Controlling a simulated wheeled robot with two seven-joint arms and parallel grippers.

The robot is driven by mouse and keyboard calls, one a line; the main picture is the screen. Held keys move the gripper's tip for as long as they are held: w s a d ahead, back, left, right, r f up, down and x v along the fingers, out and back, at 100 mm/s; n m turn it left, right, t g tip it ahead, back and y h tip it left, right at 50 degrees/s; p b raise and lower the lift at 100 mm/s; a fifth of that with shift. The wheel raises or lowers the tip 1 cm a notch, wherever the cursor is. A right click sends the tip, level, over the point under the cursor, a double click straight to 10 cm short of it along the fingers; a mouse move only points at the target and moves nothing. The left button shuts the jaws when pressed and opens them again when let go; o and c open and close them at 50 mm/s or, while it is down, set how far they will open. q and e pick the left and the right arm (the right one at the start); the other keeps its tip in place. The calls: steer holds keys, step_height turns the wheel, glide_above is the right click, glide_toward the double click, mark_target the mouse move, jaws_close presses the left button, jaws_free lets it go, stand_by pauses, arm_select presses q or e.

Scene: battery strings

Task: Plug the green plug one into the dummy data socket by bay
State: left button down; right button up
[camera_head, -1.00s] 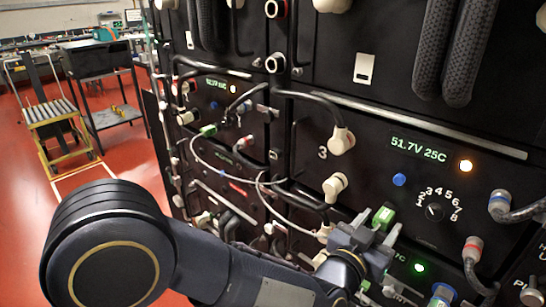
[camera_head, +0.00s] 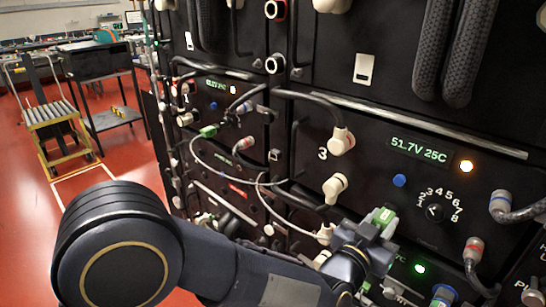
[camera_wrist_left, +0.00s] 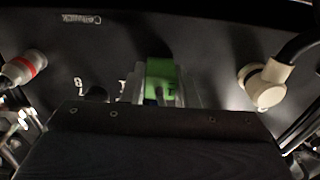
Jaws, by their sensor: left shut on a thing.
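My left gripper (camera_head: 376,226) is shut on a green plug (camera_head: 384,215) in front of the rack, below the bay with the lit 51.7V 25C display. In the left wrist view the green plug (camera_wrist_left: 161,75) sits between the pale fingertips, pointing toward the dark panel. The dummy data socket cannot be made out for certain; the gripper hides part of the panel around the plug. Whether the plug touches the panel cannot be told. My right gripper is not in view.
A display (camera_head: 419,149), a blue button (camera_head: 399,180) and a rotary dial (camera_head: 435,211) are on the bay. A cream connector (camera_head: 335,187) stands out to the left. A red-ringed connector (camera_head: 474,250) is at the right. Another green plug (camera_head: 208,131) hangs with thin pale cables further left.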

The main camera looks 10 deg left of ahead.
arm_select(q)
steer(key=shift+s, duration=0.15)
steer(key=shift+s+a, duration=0.25)
steer(key=shift+b+v, duration=0.6)
steer(key=shift+v, duration=0.5)
steer(key=shift+s+a, duration=0.1)
steer(key=shift+s, duration=0.05)
steer(key=shift+b+v, duration=0.35)
steer(key=shift+v, duration=1.95)
steer(key=shift+r, duration=0.1)
